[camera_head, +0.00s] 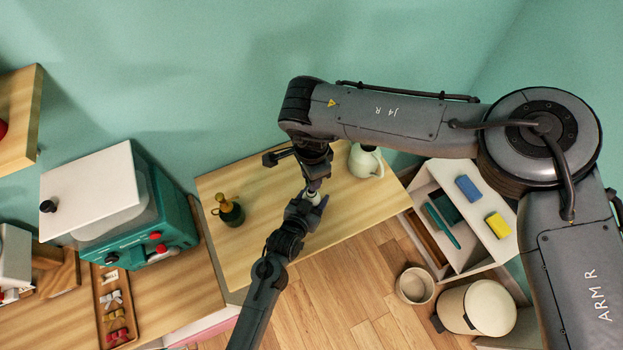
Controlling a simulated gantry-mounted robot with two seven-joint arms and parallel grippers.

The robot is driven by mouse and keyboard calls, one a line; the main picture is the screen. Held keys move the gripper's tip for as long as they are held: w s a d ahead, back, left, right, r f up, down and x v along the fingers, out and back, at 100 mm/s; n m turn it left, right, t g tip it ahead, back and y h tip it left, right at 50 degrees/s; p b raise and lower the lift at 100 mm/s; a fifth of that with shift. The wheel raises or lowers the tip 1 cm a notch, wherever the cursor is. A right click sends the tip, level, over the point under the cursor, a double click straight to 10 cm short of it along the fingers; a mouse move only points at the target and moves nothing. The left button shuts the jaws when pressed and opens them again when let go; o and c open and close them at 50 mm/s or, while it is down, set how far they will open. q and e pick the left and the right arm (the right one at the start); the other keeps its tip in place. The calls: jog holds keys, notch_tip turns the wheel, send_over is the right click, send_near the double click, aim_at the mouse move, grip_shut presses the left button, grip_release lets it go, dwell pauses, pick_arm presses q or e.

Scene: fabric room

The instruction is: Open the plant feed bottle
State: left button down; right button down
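A small pale bottle with a dark purplish top (314,196), which looks like the plant feed bottle, is at the middle of the wooden table (262,258), mostly hidden by my grippers. My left gripper (310,203) comes from below and its fingers are around the bottle's body. My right gripper (314,178) points down from above, with its fingertips at the bottle's top. Whether its fingers press on the top is too small to tell. The bottle looks about upright, and I cannot tell whether it rests on the table.
A green mister with a gold neck (229,211) stands on the table's left. A pale watering jug (366,161) stands behind my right gripper. A teal machine (150,215) is at left. A white shelf unit (481,217) and round bins (478,307) are at right.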

pick_arm(q)
jog(key=shift+c, duration=1.2)
grip_release()
